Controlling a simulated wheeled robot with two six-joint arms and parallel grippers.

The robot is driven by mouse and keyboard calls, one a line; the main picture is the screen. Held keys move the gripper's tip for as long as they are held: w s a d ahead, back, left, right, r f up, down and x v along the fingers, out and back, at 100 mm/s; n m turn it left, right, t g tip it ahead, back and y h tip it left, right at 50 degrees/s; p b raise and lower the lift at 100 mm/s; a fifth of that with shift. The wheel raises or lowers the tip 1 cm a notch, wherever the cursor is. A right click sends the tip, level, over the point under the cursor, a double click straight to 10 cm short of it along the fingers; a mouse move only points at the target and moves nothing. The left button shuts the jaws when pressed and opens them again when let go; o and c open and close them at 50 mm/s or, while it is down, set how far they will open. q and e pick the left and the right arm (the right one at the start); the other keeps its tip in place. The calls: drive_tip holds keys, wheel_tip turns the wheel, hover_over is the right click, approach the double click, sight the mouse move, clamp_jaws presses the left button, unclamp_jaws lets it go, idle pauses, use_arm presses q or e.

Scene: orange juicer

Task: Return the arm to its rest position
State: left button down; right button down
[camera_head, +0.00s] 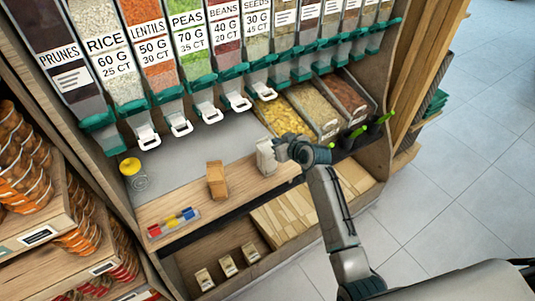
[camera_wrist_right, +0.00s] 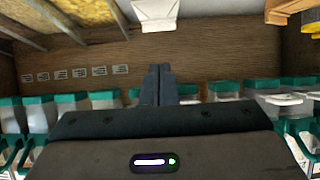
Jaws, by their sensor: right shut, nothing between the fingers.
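My right arm reaches in from the lower right in the head view. Its gripper (camera_head: 281,149) is over the wooden counter in front of the dispensers. In the right wrist view the two dark fingers (camera_wrist_right: 158,84) are together with nothing between them. A small white bag (camera_head: 265,157) stands on the counter beside the gripper in the head view. It also shows at the top of the wrist view (camera_wrist_right: 155,12), apart from the fingertips. My left gripper is not in view.
A brown paper bag (camera_head: 217,181), a yellow-topped container (camera_head: 130,167) and a tray of coloured items (camera_head: 174,222) stand on the counter. Dispensers with green fittings (camera_head: 200,90) line the back. Open bins (camera_head: 283,117) lie behind the gripper. Floor (camera_head: 465,150) is clear at right.

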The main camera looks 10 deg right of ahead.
drive_tip(key=shift+f, duration=0.1)
idle(0.3)
drive_tip(key=s+d+f+m+g+h+b, duration=0.1)
drive_tip(key=s+d+f+g, duration=0.1)
drive_tip(key=s+f, duration=0.85)
drive_tip(key=s+d+f+m+g+h+b, duration=0.1)
drive_tip(key=s+d+f, duration=0.3)
drive_tip(key=f, duration=1.1)
drive_tip(key=s+d+f+m+g+h+b, duration=0.1)
drive_tip(key=s+f+g, duration=0.1)
drive_tip(key=s+f, duration=0.9)
drive_tip(key=s+d+f+g, duration=0.1)
drive_tip(key=s+f, duration=0.5)
drive_tip(key=s, duration=0.6)
drive_tip(key=s+d+f+g+h+b, duration=0.1)
drive_tip(key=s+d+f+g, duration=0.1)
drive_tip(key=s+f, duration=0.5)
drive_tip(key=s+d+f+g+h+b, duration=0.1)
drive_tip(key=s+f, duration=0.5)
drive_tip(key=s, duration=1.1)
drive_tip(key=shift+d+f+m+g, duration=0.35)
drive_tip(key=shift+d+g, duration=0.25)
drive_tip(key=shift+d, duration=0.4)
